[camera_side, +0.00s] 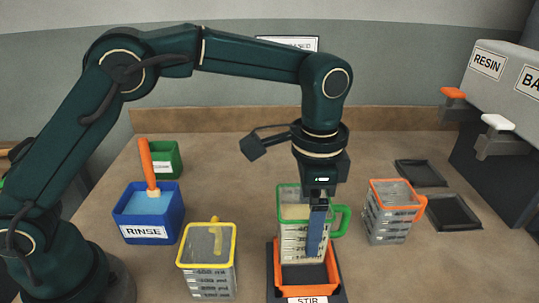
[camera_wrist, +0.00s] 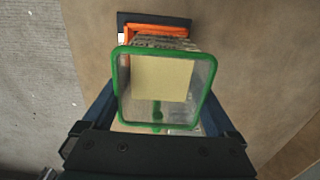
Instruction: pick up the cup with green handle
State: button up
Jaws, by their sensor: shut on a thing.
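The cup with green handle (camera_side: 296,243) is a clear measuring cup with a green rim and dark markings. It holds something cream-coloured, seen from above in the wrist view (camera_wrist: 160,78). My gripper (camera_side: 317,232) is shut on this cup, with its blue fingers along the cup's sides in the wrist view (camera_wrist: 158,112). The cup looks upright, at or just above the back of the orange STIR tray (camera_side: 334,273). I cannot tell whether it touches the tray. Its handle points right in the side view.
A yellow-rimmed cup (camera_side: 208,274) stands at front left, and an orange-rimmed cup (camera_side: 385,226) stands to the right. A blue RINSE bin (camera_side: 150,233) holds an orange-handled tool. A green bin (camera_side: 166,160) is behind it. Dispensers and black trays (camera_side: 455,213) are at right.

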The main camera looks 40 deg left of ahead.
jog(key=shift+d+f, duration=0.4)
jog(key=shift+d, duration=0.2)
jog(key=shift+f, duration=1.7)
jog(key=shift+f, duration=0.25)
